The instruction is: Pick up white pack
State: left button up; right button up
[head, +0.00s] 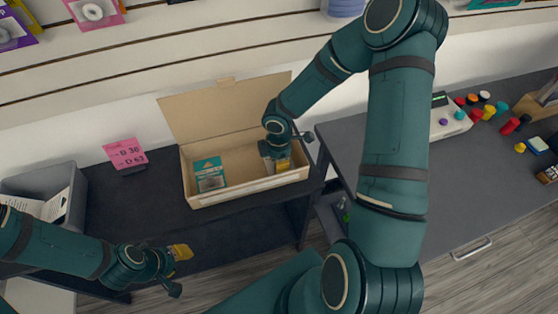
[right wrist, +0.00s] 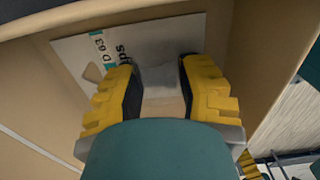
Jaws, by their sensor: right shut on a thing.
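The open cardboard box (head: 250,188) stands on the dark bench with its lid raised at the back. My right gripper (head: 279,164) reaches down into the right end of the box. In the right wrist view its yellow fingers (right wrist: 158,78) are shut on the white pack (right wrist: 75,48), a flat pale card with a teal stripe and "D 63" print. The gripper hides part of the pack, and in the head view only a grey-white edge (head: 265,151) shows beside the fingers. My left gripper (head: 180,254) is low in front of the bench, away from the box; its finger gap is unclear.
A teal pack (head: 209,175) stands in the left part of the box. A pink sign (head: 126,154) reading D 36 and D 63 is left of the box. A grey bin (head: 50,190) with papers is farther left. A counter (head: 400,190) lies to the right.

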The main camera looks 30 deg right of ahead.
notch_tip(320, 180, up, 9)
jog(key=p, duration=0.3)
jog(key=shift+r, duration=0.5)
jog(key=shift+a, duration=0.1)
dwell(0.4)
